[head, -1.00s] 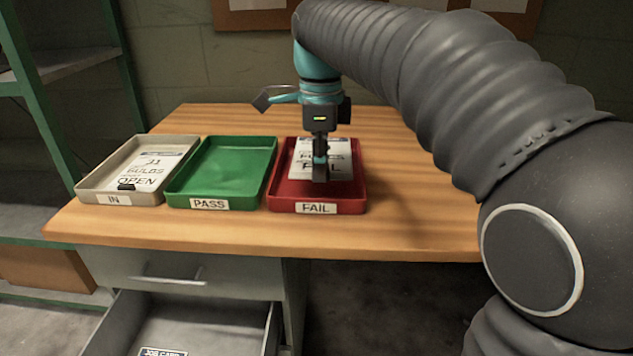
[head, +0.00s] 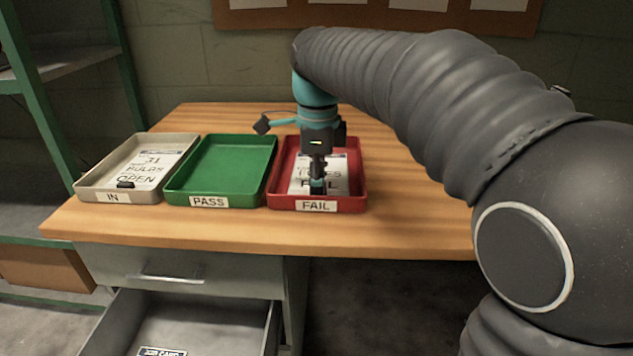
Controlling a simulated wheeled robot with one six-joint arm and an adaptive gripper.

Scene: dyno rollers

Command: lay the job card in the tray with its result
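A white job card (head: 335,165) is at the red FAIL tray (head: 340,204), low inside its walls. Its large print seems to end in "FAIL", partly hidden by my gripper. My gripper (head: 317,190) points down over the near part of the card, its narrow fingers together on it. Whether the card touches the tray floor is hard to tell. The green PASS tray (head: 222,165) in the middle is empty. The beige IN tray (head: 92,182) at left holds another card (head: 150,165) reading "31 BULBS OPEN", with a small black clip at its near end.
The trays stand in a row on a wooden bench (head: 420,225); its right part is clear. An open drawer (head: 200,318) below holds something labelled "JOB CARD" (head: 162,352). A green-framed shelf (head: 125,75) stands at left.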

